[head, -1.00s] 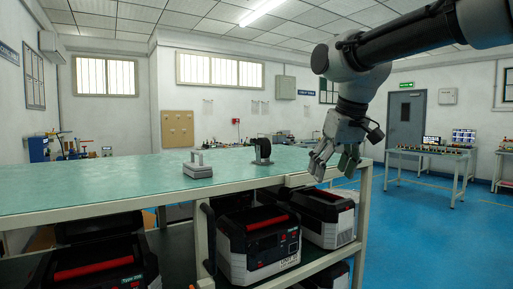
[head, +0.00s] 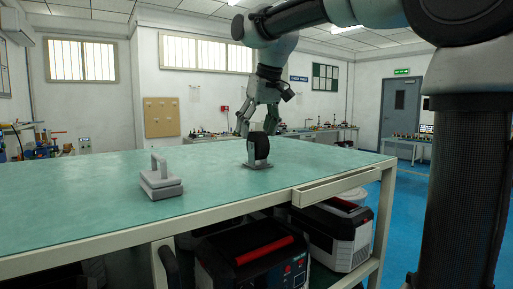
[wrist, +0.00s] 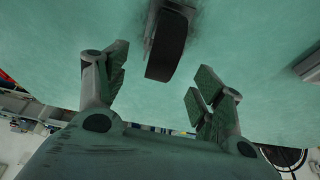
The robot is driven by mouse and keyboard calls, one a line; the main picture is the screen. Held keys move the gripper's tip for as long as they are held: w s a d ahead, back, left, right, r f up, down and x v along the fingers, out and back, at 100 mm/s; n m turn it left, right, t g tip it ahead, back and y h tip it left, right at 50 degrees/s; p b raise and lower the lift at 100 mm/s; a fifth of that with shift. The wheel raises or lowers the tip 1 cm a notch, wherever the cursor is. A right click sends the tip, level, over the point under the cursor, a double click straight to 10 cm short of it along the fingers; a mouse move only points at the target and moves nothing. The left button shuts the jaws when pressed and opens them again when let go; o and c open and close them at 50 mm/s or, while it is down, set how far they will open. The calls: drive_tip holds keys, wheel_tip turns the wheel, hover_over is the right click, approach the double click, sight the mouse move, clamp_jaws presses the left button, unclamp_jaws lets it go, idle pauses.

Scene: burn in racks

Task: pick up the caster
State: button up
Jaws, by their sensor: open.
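The caster (head: 257,149) stands on the green tabletop, with a black wheel and a grey metal plate at its base. In the wrist view the caster (wrist: 168,45) shows at the top, between and beyond the two fingers. My gripper (head: 257,122) is just above and behind the caster in the head view. In the wrist view my gripper (wrist: 155,85) has its fingers spread wide with nothing between the pads.
A grey block with a handle (head: 161,180) sits on the green table (head: 90,205) to the left of the caster. A tray or ledge (head: 342,186) juts at the table's right front edge. Black and red cases (head: 250,255) stand on the shelf below. The tabletop around the caster is clear.

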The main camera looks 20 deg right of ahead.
sight(255, 142)
drive_tip(key=x, duration=0.5)
drive_tip(key=shift+s+d+f, duration=0.15)
drive_tip(key=shift+s, duration=0.15)
drive_tip(key=c, duration=1.3)
